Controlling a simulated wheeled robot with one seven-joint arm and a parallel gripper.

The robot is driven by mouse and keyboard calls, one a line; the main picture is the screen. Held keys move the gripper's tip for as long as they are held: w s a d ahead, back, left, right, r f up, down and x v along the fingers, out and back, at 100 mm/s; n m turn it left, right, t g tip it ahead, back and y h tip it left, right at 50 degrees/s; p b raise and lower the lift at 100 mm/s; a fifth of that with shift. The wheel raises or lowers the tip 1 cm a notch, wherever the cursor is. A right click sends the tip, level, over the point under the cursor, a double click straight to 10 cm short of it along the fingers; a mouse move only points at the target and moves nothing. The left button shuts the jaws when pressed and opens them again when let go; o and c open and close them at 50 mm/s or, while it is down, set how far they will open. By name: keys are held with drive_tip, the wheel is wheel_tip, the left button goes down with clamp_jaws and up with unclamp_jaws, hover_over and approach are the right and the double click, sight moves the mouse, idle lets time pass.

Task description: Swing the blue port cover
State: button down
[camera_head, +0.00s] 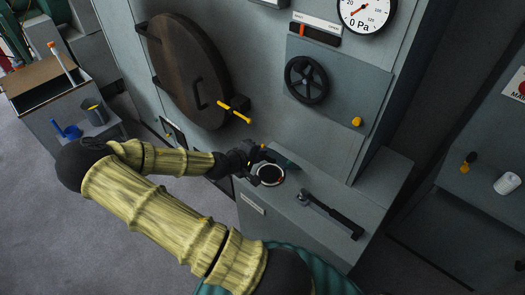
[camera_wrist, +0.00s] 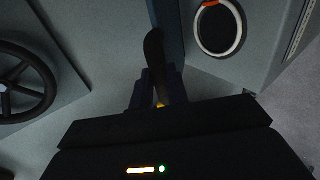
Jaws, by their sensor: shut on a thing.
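The port (camera_head: 270,175) is a white ring around a dark opening on top of the low grey cabinet, with an orange bit at its edge. It also shows in the wrist view (camera_wrist: 238,42), to the right of my fingers. The port cover (camera_head: 288,163) appears as a dark teal-blue piece standing up beside the ring. In the wrist view a dark blue strip (camera_wrist: 175,30) looks like the cover seen edge-on. My gripper (camera_head: 256,156) is at the port's far left side, shut on a dark curved piece, seemingly the cover's handle. The fingers (camera_wrist: 160,88) partly hide it.
A black handwheel (camera_head: 307,80) and a gauge (camera_head: 366,12) are on the panel above. A round brown door (camera_head: 190,70) with a yellow-ended latch (camera_head: 236,108) is behind my arm. A black lever (camera_head: 333,214) lies on the cabinet top to the right.

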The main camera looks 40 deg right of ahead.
drive_tip(key=shift+a+f, duration=0.75)
drive_tip(key=shift+s+a+f+b, duration=0.1)
drive_tip(key=shift+a+f+b, duration=0.4)
drive_tip(key=shift+f, duration=0.2)
drive_tip(key=shift+a+f+b, duration=0.45)
drive_tip(key=shift+f, duration=0.25)
drive_tip(key=shift+s+a+f+b, duration=0.1)
drive_tip(key=shift+a+f+b, duration=0.4)
drive_tip(key=shift+f, duration=0.2)
drive_tip(key=f+b, duration=0.1)
drive_tip(key=a+f+b, duration=0.1)
drive_tip(key=f, duration=0.1)
drive_tip(key=f+b, duration=0.1)
drive_tip(key=shift+a+f, duration=0.3)
drive_tip(key=shift+f, duration=0.1)
drive_tip(key=c, duration=1.3)
unclamp_jaws()
